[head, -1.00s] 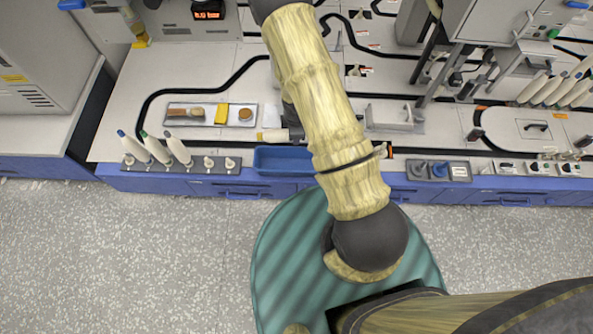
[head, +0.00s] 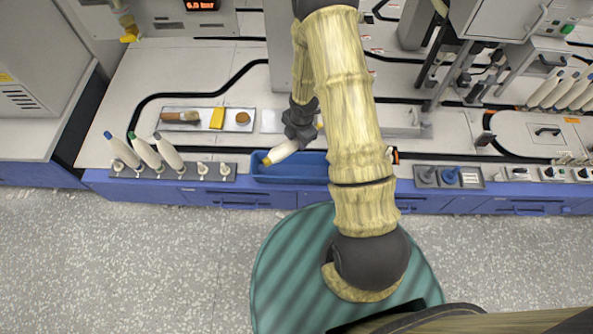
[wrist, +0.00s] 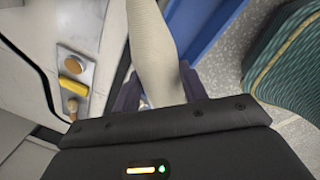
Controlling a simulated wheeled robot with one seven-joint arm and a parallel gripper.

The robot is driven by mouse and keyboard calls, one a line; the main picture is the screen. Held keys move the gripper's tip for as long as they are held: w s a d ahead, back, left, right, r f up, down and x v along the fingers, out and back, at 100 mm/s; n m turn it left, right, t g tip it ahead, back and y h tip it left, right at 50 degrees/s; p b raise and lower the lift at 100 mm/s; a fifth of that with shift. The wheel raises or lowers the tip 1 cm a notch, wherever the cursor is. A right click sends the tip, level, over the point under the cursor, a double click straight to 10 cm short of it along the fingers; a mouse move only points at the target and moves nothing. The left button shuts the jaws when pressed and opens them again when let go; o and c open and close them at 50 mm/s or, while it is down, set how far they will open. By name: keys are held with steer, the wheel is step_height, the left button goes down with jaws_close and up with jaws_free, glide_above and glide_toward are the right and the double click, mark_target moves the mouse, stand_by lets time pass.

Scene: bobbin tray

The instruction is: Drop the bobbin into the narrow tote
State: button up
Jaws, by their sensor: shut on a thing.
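My gripper (head: 298,136) is shut on a cream bobbin (head: 284,152) with a yellow band and a dark tip at its lower left end. The bobbin is tilted and appears over the narrow blue tote (head: 262,180) at the bench's front edge; its exact height above the tote is hard to tell. In the wrist view, the bobbin (wrist: 152,40) runs up from between the dark fingers (wrist: 160,92), and part of the blue tote (wrist: 205,30) shows to its right. My arm hides the tote's right end in the head view.
A rack (head: 150,173) with several pegs and bobbins stands left of the tote. A metal tray (head: 200,126) with a brush, a yellow block and a round brown item lies behind. A dark holder (head: 450,187) sits at right. More bobbins stand at far right.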

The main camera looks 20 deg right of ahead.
step_height(320, 180, down, 6)
steer(key=b, duration=0.5)
steer(key=shift+r, duration=0.15)
steer(key=o, duration=1.1)
step_height(320, 180, up, 17)
steer(key=s+p, duration=0.2)
steer(key=p, duration=0.6)
steer(key=shift+d+r, duration=0.15)
steer(key=shift+d, duration=0.25)
